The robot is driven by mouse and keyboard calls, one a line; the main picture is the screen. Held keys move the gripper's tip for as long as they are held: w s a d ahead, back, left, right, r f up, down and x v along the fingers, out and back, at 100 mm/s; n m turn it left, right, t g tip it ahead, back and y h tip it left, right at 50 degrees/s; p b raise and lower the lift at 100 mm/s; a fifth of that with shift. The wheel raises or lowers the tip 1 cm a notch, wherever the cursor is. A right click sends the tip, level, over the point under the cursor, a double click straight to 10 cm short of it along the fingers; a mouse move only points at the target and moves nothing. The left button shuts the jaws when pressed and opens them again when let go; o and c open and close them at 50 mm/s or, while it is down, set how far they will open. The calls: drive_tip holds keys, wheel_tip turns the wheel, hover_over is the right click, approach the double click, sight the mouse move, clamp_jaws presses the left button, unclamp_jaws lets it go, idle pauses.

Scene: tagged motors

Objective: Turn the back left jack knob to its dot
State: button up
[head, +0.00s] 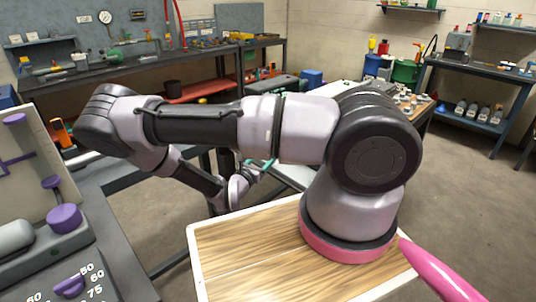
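I cannot make out the back left jack knob or its dot for certain. At the left edge, a large purple knob (64,218) sits on a grey machine. Below it, a purple pointer knob (70,286) sits on a dark dial panel with white numbers such as 50, 60 and 75. My arm crosses the middle of the view and folds back down. My gripper (262,165) seems to be at its lower end, near small teal parts, right of the purple knobs and apart from them. It is small and partly hidden by my arm, so its fingers cannot be read.
A dark workbench (120,76) with tools runs along the back wall. A dark grey bench (110,205) stands at the left. A table with many small parts (412,104) is behind my arm. A blue-black shelf unit (466,118) stands at the right. Open floor (470,210) lies at right.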

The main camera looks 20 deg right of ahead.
drive_tip(key=v, duration=0.6)
drive_tip(key=shift+s+a, duration=0.25)
